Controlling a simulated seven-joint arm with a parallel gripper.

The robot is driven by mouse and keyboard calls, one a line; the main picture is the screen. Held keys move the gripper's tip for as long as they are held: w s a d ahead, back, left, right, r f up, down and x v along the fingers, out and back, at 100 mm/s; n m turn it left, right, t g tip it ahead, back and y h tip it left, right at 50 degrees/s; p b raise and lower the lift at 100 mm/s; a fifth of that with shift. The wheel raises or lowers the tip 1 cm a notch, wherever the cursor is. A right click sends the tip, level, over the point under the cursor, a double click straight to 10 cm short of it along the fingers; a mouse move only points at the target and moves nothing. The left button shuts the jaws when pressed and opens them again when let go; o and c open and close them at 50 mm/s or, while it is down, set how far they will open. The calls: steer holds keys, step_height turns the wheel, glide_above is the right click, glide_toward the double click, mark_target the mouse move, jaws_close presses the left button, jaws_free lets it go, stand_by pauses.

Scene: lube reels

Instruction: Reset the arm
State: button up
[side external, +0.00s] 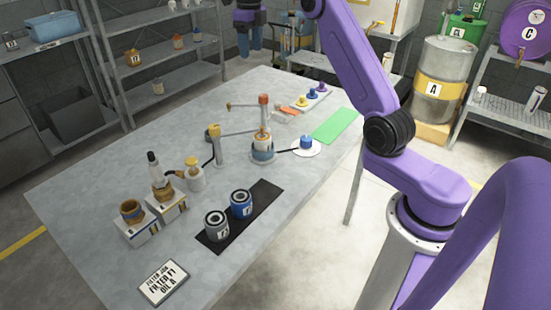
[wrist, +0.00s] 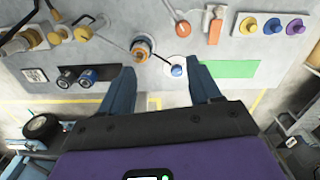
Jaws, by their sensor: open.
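My gripper (side external: 249,45) is open and empty, raised above the far side of the grey table (side external: 110,265) in the side external view. Its blue fingers frame the bottom of the wrist view (wrist: 163,80), spread wide with nothing between them. A blue-knobbed piece on a white disc (side external: 306,144) sits on the table; it also shows in the wrist view (wrist: 177,70). A reel-like stand with an orange top (side external: 263,130) is beside it. The gripper touches none of these.
A grey can (side external: 216,226) and a blue can (side external: 241,204) stand on a black mat (side external: 265,195). A green mat (side external: 336,126) lies bare at right. Yellow, blue and purple knobs (side external: 312,93) stand behind. A sign (side external: 163,282) lies in front. Metal shelves (side external: 165,50) stand behind the table.

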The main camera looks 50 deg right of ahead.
steer(key=s+a+n, duration=0.3)
steer(key=a+n, duration=0.3)
steer(key=a, duration=0.2)
steer(key=s+a+n, duration=0.3)
steer(key=a+n, duration=0.4)
steer(key=a, duration=0.1)
steer(key=s+a+n, duration=0.7)
steer(key=s+n, duration=0.3)
steer(key=s+f+n, duration=0.4)
steer(key=s+n, duration=0.8)
steer(key=s, duration=0.1)
steer(key=s+d+f+n, duration=0.1)
steer(key=s+f+n, duration=0.3)
steer(key=s+n, duration=0.7)
steer(key=s, duration=0.3)
steer(key=shift+s+d+f+n, duration=0.15)
steer(key=shift+f+n, duration=0.05)
steer(key=shift+n, duration=0.2)
